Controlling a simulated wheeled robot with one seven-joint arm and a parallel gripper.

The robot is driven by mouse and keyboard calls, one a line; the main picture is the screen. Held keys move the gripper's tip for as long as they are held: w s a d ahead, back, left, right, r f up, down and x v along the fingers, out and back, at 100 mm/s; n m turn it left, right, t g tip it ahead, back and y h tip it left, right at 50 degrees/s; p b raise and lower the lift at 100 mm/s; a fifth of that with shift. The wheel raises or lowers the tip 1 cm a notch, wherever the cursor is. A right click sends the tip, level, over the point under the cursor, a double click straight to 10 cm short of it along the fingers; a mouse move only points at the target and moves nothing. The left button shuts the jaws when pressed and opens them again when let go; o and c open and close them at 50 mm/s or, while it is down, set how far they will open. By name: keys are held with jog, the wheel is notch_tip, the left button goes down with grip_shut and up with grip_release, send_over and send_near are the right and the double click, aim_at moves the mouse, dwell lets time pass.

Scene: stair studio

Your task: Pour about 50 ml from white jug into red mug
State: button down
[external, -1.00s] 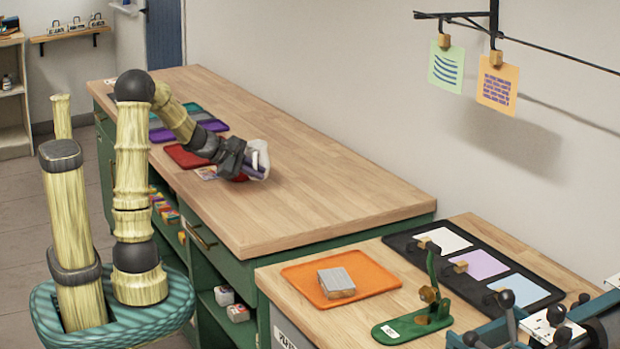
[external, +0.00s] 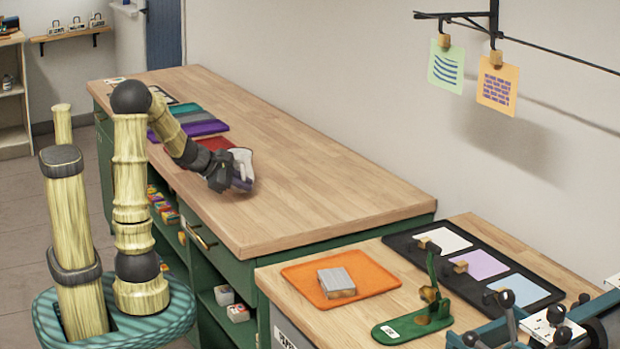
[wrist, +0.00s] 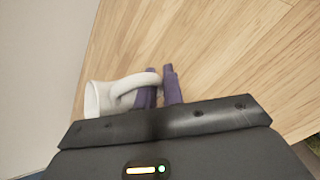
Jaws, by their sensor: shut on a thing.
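The white jug (wrist: 105,95) is in my gripper (wrist: 159,76), whose purple fingers are shut at its curved handle in the wrist view. In the external view the jug (external: 243,160) shows just behind my gripper (external: 241,181), over the long wooden counter, partly hidden by it. How far the jug is tilted and whether it touches the counter I cannot tell. I cannot make out the red mug for sure; a bit of red shows beside the jug in the external view, and no mug shows in the wrist view. No liquid is visible.
A second bench holds an orange tray (external: 377,283) with a grey block (external: 337,282) and a green press (external: 425,310). The wall stands behind the counter.

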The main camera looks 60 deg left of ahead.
aim_at(242, 163)
jog(key=r+p, duration=0.1)
jog(key=p, duration=0.2)
jog(key=r+h+p, duration=0.1)
jog(key=p, duration=0.2)
jog(key=shift+w+a+r+n, duration=0.15)
jog(key=shift+a+r+n, duration=0.2)
jog(key=shift+a+n, duration=0.05)
jog(key=a+r+h+p, duration=0.1)
jog(key=p, duration=0.6)
jog(key=a+r+n+g+h+p, duration=0.1)
jog(key=p, duration=0.5)
jog(key=shift+w+a+n+p, duration=0.1)
jog(key=shift+w+n+p, duration=0.2)
jog(key=shift+w+p, duration=0.1)
jog(key=w+a+r+n+g+h+p, duration=0.1)
jog(key=a+r+n+h+p, duration=0.1)
jog(key=p, duration=1.5)
notch_tip(242, 163, up, 3)
jog(key=shift+a+r+n+h, duration=0.1)
jog(key=shift+a+n+h, duration=0.45)
jog(key=shift+h, duration=0.65)
jog(key=shift+w+a+g+h, duration=0.1)
jog(key=shift+a+g+h, duration=0.2)
jog(key=shift+h, duration=0.1)
jog(key=shift+w+a+r+n+h+p, duration=0.15)
jog(key=shift+a+r+n+h+p, duration=0.25)
jog(key=shift+r+n+h, duration=0.1)
jog(key=shift+a+r, duration=0.1)
jog(key=shift+a, duration=0.05)
